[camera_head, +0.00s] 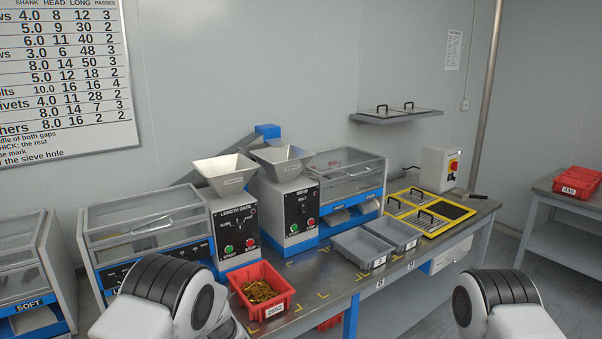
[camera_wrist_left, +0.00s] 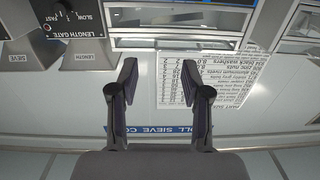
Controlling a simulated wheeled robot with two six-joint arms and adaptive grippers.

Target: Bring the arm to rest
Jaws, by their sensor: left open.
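My left gripper (camera_wrist_left: 158,75) is open and empty in the left wrist view, its two dark fingers apart with nothing between them. Behind the fingers are the wall and a printed parts sheet (camera_wrist_left: 205,78). In the head view my left arm (camera_head: 170,290) is at the bottom left, close to a red bin (camera_head: 284,302) of brass-coloured parts; its gripper cannot be made out there. My right arm (camera_head: 495,300) is at the bottom right in the head view, and its gripper is not in view.
The workbench (camera_head: 300,330) holds the length gate machine (camera_head: 236,225), a second hopper machine (camera_head: 297,212), two grey trays (camera_head: 362,250) and a yellow-framed panel (camera_head: 432,228). A shelf (camera_head: 395,117) is on the wall. More red bins (camera_head: 577,184) stand on a table at right.

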